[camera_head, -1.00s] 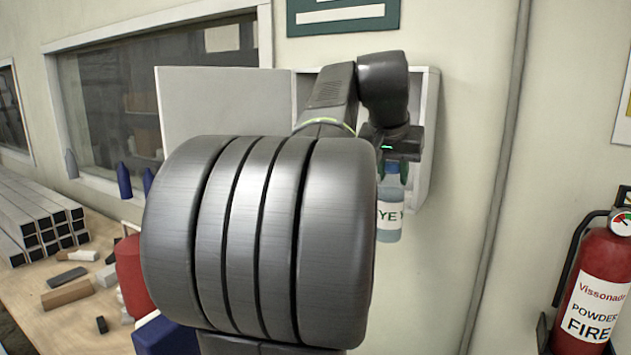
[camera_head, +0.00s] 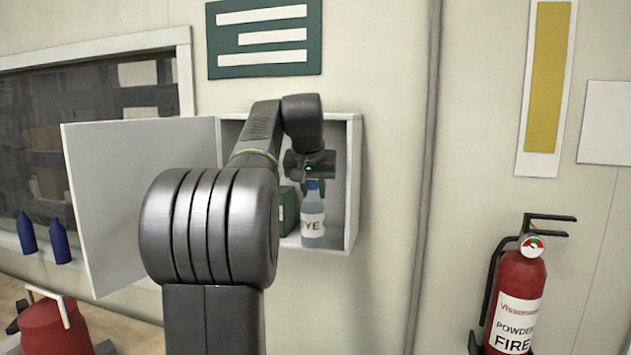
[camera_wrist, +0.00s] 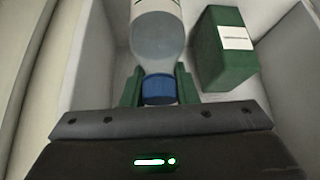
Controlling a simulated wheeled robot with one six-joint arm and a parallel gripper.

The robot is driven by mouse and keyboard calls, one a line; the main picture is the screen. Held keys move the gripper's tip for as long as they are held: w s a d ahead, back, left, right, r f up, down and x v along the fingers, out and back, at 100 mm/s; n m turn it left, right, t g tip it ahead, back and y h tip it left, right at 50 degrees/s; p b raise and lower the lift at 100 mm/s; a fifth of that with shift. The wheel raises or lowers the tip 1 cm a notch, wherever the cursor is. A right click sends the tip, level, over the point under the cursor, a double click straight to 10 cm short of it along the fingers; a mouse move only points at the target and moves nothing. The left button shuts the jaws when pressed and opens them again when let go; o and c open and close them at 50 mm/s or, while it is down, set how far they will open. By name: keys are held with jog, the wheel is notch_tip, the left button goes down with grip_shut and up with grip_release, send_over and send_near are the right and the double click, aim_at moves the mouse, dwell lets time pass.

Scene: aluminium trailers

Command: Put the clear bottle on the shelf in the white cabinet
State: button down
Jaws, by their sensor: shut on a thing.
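The clear bottle (camera_head: 313,218), with a blue cap and a white label with green letters, is upright at the front of the white cabinet (camera_head: 352,185). The cabinet is on the wall with its door (camera_head: 140,190) swung open to the left. My gripper (camera_head: 312,184) is shut on the bottle near its cap. In the wrist view the green fingers (camera_wrist: 158,88) are on both sides of the bottle's neck (camera_wrist: 158,50). The bottle's base is close to the cabinet floor; I cannot tell whether it touches.
A green box (camera_head: 287,210) stands in the cabinet to the left of the bottle; it also shows in the wrist view (camera_wrist: 222,50). A fire extinguisher (camera_head: 515,300) is at the right. Blue bottles (camera_head: 60,242) stand on the window ledge, and a red container (camera_head: 55,325) is below.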

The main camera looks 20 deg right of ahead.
jog(key=w, duration=0.1)
jog(key=w+d+p, duration=0.2)
jog(key=w, duration=0.1)
jog(key=shift+d+f, duration=0.15)
jog(key=shift+f, duration=0.25)
jog(key=c, duration=1.1)
grip_release()
jog(key=shift+c, duration=0.2)
jog(key=s+a+r+b, duration=0.2)
jog(key=s+a, duration=0.1)
jog(key=s, duration=0.3)
jog(key=s+a+r+b, duration=0.2)
jog(key=s+a, duration=0.2)
jog(key=s, duration=0.3)
jog(key=shift+r+b, duration=0.25)
jog(key=shift+b, duration=0.1)
jog(key=shift+a, duration=0.1)
